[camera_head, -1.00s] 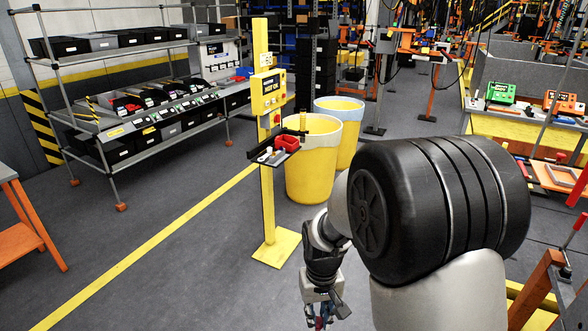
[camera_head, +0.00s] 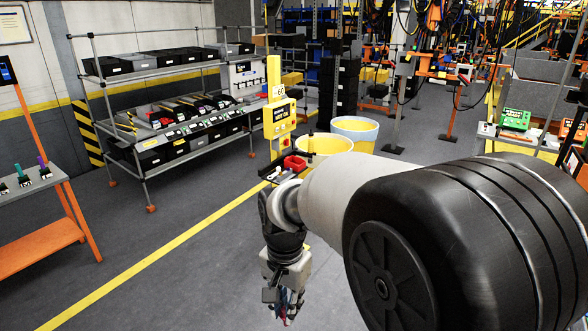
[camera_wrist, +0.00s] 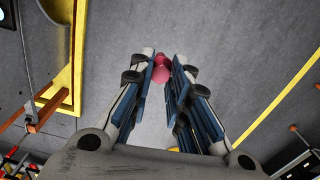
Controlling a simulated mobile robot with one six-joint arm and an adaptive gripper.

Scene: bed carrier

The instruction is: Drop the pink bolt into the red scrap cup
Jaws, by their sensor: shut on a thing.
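My gripper (camera_head: 286,304) hangs pointing down at the bottom middle of the head view, above the grey floor. In the wrist view my gripper (camera_wrist: 162,68) is shut on the pink bolt (camera_wrist: 160,74), which sits between the blue-padded fingertips. Part of the bolt is hidden by the fingers. The red scrap cup (camera_head: 294,163) stands on a small dark shelf on the yellow post, above and beyond my gripper in the head view. My gripper is apart from the cup. The cup does not show clearly in the wrist view.
The yellow post (camera_head: 274,85) carries a yellow control box (camera_head: 280,118). A bin rack (camera_head: 165,90) stands at the back left. An orange-legged table (camera_head: 40,190) is at the left. The floor between is clear.

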